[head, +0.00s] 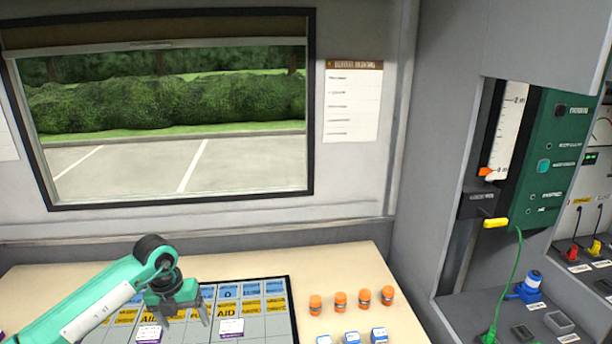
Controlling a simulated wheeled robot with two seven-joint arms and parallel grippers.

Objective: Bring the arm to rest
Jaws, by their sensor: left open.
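My left arm comes in from the lower left in teal. Its left gripper (186,313) points down with its two fingers apart. It is over the board (270,325) of blue and yellow labelled cells on the desk. I see nothing between the fingers. A small white and purple block (148,334) is just left of the fingers, and another (231,328) is to their right on the board. I cannot tell the exact gap between the fingertips and the board. My right gripper is not in view.
Several orange-capped pots (340,301) stand on the desk (385,285) right of the board, with several blue and white blocks (378,335) before them. A green panel (555,150) with a yellow plug (495,222) and green cable is at the right. A window (170,120) is behind.

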